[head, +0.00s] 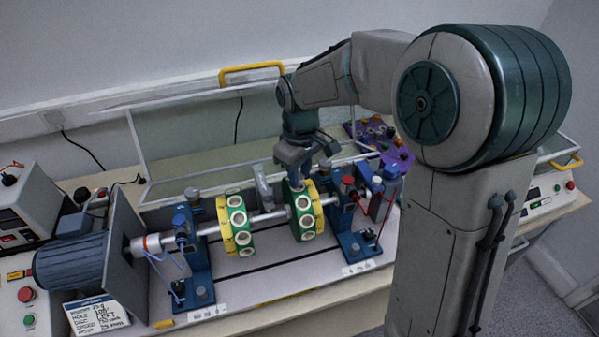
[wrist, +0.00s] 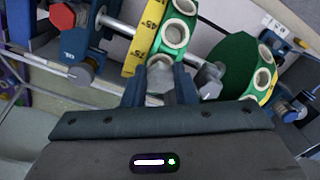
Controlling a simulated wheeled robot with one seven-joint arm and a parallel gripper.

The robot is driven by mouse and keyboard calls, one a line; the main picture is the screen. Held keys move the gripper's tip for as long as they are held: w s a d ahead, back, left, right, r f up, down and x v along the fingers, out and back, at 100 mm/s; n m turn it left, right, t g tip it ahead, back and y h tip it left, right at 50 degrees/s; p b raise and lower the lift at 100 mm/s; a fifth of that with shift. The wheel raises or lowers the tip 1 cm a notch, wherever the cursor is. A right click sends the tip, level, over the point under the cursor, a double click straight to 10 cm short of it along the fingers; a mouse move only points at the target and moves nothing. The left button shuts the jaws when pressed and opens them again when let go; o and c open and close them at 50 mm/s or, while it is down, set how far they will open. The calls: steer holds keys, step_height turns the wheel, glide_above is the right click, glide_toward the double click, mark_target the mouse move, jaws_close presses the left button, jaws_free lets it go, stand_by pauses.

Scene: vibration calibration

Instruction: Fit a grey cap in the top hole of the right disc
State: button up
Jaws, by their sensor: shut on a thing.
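The right disc (head: 303,212), green with a yellow graduated rim and white-ringed holes, sits on the horizontal shaft. It also shows in the wrist view (wrist: 181,8), straight ahead of the fingers. My gripper (head: 296,176) points down at the top of this disc. In the wrist view my gripper (wrist: 159,88) is shut on a grey cap (wrist: 160,82) between its two fingers. The cap overlaps the near edge of a white-ringed hole at the disc's rim. I cannot tell whether it is seated in the hole or just above it. The head view hides the cap.
The left disc (head: 237,224) is on the same shaft. Blue bearing stands (head: 352,243) flank the discs. A grey post (head: 262,186) rises behind the shaft between them. A purple holder (head: 397,152) with coloured parts stands behind right. The motor (head: 72,262) is at left.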

steer(key=shift+f+b, duration=0.6)
steer(key=shift+f, duration=0.25)
stand_by(0.3)
steer(key=o, duration=1)
steer(key=shift+r, duration=0.1)
step_height(320, 180, up, 14)
steer(key=b, duration=0.1)
steer(key=shift+f, duration=0.2)
steer(key=shift+s, duration=0.1)
